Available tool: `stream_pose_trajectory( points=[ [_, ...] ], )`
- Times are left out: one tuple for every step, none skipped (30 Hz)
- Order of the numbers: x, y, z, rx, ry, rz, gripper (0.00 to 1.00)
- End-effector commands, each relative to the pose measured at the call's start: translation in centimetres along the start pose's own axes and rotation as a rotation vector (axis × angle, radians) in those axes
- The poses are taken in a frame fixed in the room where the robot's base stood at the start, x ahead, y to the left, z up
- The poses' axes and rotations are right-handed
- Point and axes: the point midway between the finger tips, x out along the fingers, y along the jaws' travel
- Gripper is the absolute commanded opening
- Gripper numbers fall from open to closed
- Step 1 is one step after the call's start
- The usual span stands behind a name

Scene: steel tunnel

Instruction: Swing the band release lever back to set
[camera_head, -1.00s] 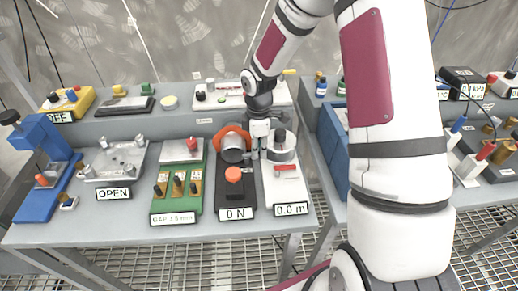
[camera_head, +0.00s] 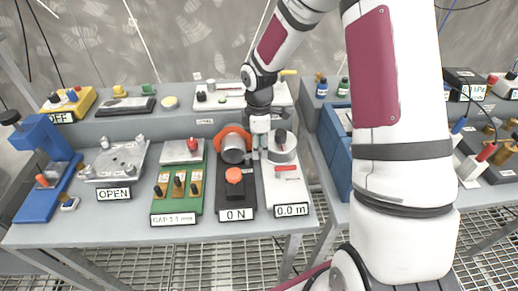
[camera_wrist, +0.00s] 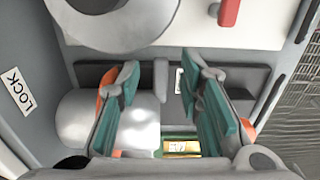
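A white unit marked 0.0 m (camera_head: 291,210) carries a grey drum (camera_head: 282,153) and a red lever (camera_head: 286,168). The drum (camera_wrist: 118,22) and red lever (camera_wrist: 229,12) are at the top of the wrist view. I cannot tell for sure which part is the band release lever. My gripper (camera_head: 260,157) points down between this unit and the black 0 N unit (camera_head: 236,203). In the wrist view, its teal-padded fingers (camera_wrist: 162,97) are open and apart. A narrow pale piece (camera_wrist: 160,78) shows between them; whether they touch it is unclear.
The 0 N unit's silver cylinder with its orange ring (camera_head: 232,146) stands close left of my gripper. A green gap unit (camera_head: 178,191) is further left. A ledge with a LOCK label (camera_wrist: 15,91) is behind. The front table edge is clear.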

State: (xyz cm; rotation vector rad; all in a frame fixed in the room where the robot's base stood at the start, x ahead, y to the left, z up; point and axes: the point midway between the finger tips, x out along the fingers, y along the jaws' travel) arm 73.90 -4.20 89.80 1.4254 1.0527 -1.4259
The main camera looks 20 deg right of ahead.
Motion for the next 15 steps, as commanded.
stream_pose_trajectory(
  points=[
    [-1.0, 0.1, 0.0, 0.001, 0.001, 0.005, 0.33],
    [-1.6, 0.1, 0.0, 0.001, 0.001, 0.005, 0.33],
    [-2.4, 0.1, 0.1, 0.001, 0.001, 0.006, 0.33],
    [-3.0, 0.1, 0.1, 0.002, 0.000, 0.006, 0.33],
    [-3.7, 0.1, 0.1, 0.002, 0.001, 0.006, 0.33],
    [-4.5, 0.1, 0.1, 0.002, 0.000, 0.005, 0.33],
    [-5.1, 0.1, 0.1, 0.001, 0.001, 0.006, 0.33],
    [-5.7, 0.1, 0.1, 0.001, 0.000, 0.005, 0.33],
    [-6.5, 0.1, 0.0, 0.002, 0.001, 0.006, 0.33],
    [-7.1, 0.1, 0.1, 0.002, 0.001, 0.005, 0.33],
    [-7.5, 0.1, 0.1, 0.002, 0.001, 0.005, 0.33],
    [-8.2, 0.1, 0.1, 0.001, 0.000, 0.005, 0.33],
    [-8.6, 0.1, 0.1, 0.001, 0.000, 0.004, 0.33],
    [-9.0, 0.1, 0.0, 0.001, 0.000, 0.004, 0.33],
    [-9.4, 0.1, 0.0, 0.001, 0.001, 0.003, 0.33]
  ],
)
